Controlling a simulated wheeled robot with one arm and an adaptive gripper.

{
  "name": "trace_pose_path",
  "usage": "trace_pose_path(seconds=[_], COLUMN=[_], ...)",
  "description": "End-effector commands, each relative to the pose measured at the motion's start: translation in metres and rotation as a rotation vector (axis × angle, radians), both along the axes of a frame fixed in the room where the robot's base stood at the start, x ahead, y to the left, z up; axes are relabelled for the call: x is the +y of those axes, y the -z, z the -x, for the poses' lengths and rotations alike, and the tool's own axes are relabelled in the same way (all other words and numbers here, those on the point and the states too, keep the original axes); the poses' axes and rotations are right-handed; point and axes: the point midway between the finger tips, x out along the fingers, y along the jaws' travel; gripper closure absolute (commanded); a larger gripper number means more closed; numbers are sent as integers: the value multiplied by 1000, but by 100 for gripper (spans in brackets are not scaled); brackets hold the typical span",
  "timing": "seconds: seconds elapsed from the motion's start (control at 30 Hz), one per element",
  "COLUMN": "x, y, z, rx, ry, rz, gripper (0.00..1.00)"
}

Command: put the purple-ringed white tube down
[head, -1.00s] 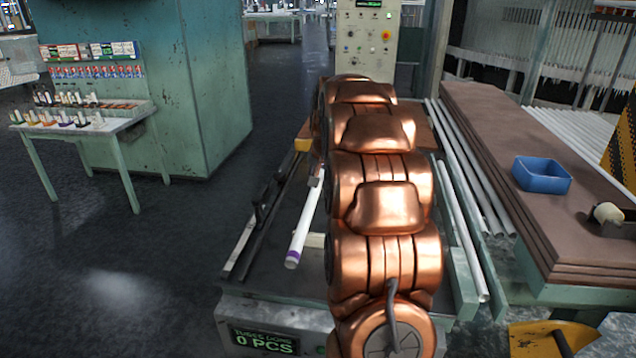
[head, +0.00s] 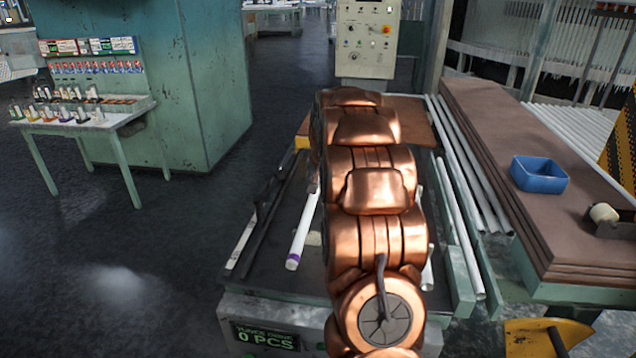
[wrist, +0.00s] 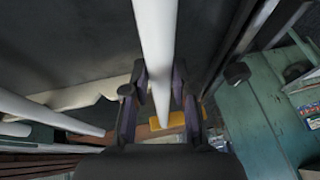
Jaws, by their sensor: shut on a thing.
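The purple-ringed white tube (head: 303,237) is left of my copper arm in the head view, above or on the dark bed of the cart (head: 285,282). Its purple-ringed end points toward the front, and its far part is hidden behind my arm. In the wrist view the white tube (wrist: 155,35) runs between the two dark fingers of my gripper (wrist: 159,82), which is shut on it. My gripper is mostly hidden in the head view. I cannot tell whether the tube touches the bed.
Dark rails (head: 262,215) lie left of the tube. Other white tubes (head: 462,228) lie right of my arm. A brown-topped bench (head: 520,150) with a blue bin (head: 539,174) stands at the right. A counter sign (head: 265,338) on the cart's front reads 0 PCS.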

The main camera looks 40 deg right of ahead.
Motion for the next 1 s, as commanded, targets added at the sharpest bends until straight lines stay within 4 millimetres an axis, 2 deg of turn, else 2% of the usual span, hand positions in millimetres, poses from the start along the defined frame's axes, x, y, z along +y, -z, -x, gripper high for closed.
trace_pose_path(seconds=[0.53,0.57,0.6,0.8,1.0], x=[0,0,0,0,0], y=[13,12,12,12,12], z=[0,0,0,0,0], rx=[0,0,0,1,1], ry=[1,1,1,0,0], rz=[0,0,0,-1,-1], gripper=[100,72,68,49,49])
